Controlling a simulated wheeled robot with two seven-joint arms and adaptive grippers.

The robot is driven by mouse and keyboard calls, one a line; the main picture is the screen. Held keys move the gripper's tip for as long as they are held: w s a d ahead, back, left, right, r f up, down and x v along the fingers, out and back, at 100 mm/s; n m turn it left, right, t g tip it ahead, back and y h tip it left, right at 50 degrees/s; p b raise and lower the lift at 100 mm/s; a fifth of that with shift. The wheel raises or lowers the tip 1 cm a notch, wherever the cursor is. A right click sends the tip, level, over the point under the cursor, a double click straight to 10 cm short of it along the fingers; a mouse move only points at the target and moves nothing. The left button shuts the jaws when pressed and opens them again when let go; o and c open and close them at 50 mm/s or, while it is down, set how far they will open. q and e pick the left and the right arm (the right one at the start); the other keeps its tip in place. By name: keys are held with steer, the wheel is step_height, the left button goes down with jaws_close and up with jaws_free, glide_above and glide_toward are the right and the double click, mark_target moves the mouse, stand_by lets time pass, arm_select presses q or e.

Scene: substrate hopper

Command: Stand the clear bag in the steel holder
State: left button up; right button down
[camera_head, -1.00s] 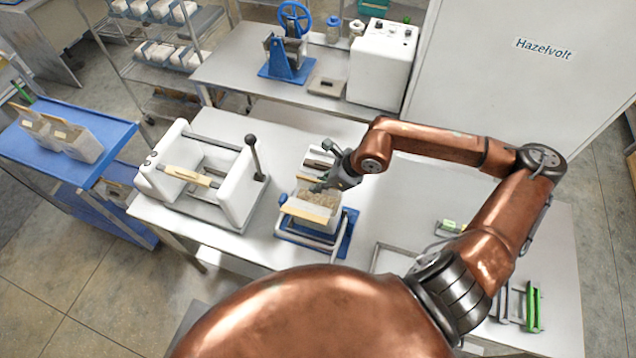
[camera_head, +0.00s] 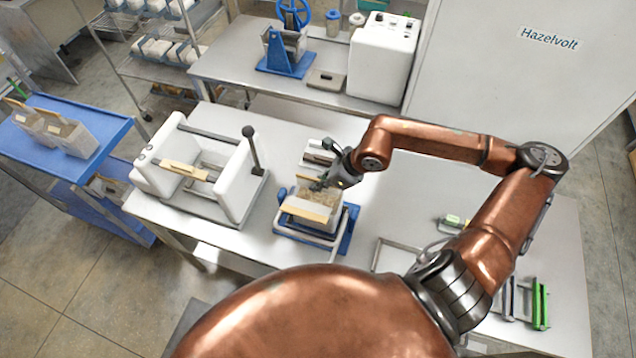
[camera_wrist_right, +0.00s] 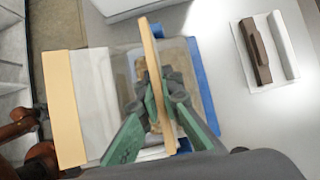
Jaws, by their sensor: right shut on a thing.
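The clear bag (camera_head: 318,194) holds brown, grainy contents and has tan strips along its top edges. It stands at a blue-based stand (camera_head: 350,236) with pale bars in front; whether it rests on the stand is hard to tell. My right gripper (camera_head: 326,182) is at the bag's top. In the right wrist view, its green fingers (camera_wrist_right: 158,92) are shut on one tan strip (camera_wrist_right: 149,50), with the other strip (camera_wrist_right: 64,108) apart to the left. A steel frame (camera_head: 378,254), possibly the steel holder, lies right of the bag, partly hidden by my arm. My left gripper is out of view.
A white press-like machine (camera_head: 238,183) with a dark lever stands left of the bag. Green-handled tools (camera_head: 540,304) lie at the table's right. A blue cart (camera_head: 112,130) carries more bags. A dark brown block (camera_wrist_right: 256,52) lies near the gripper.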

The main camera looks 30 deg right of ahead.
steer(key=shift+a+r+b, duration=0.15)
steer(key=shift+a+b, duration=0.05)
steer(key=shift+b, duration=0.2)
stand_by(0.3)
steer(key=shift+f+b, duration=0.5)
steer(key=shift+b, duration=0.05)
stand_by(0.3)
steer(key=c, duration=2.1)
jaws_free()
steer(key=shift+s, duration=0.1)
steer(key=shift+o, duration=0.3)
steer(key=shift+d+f, duration=0.1)
steer(key=shift+f, duration=0.05)
steer(key=v, duration=1.2)
